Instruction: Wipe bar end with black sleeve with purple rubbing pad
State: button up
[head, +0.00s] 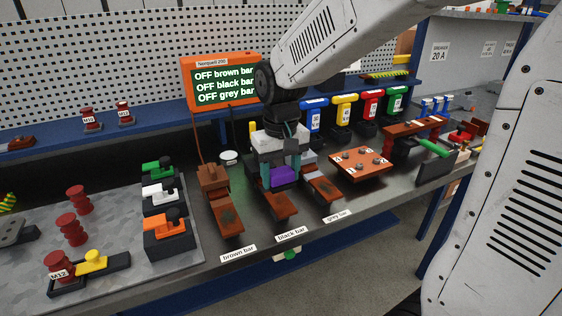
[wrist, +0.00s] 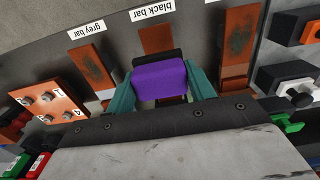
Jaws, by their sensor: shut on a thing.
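My gripper (head: 281,174) is shut on the purple rubbing pad (head: 285,176), with its teal fingers on either side of it. In the wrist view the pad (wrist: 160,80) has a dark backing edge. The pad is over the middle bar, labelled black bar (head: 277,206), which shows beyond the pad in the wrist view (wrist: 155,38). I cannot tell whether pad and bar touch. The pad and gripper hide the bar's rear part and its sleeve. The copper bar end in front is partly visible.
The brown bar (head: 228,216) lies left and the grey bar (head: 324,189) right, both with dark patches. A screen (head: 222,82) reads OFF for all three bars. A copper plate with bolts (head: 361,162) is right; orange, white and green switch blocks (head: 166,238) are left.

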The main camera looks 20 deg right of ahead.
jog(key=shift+r, duration=1.55)
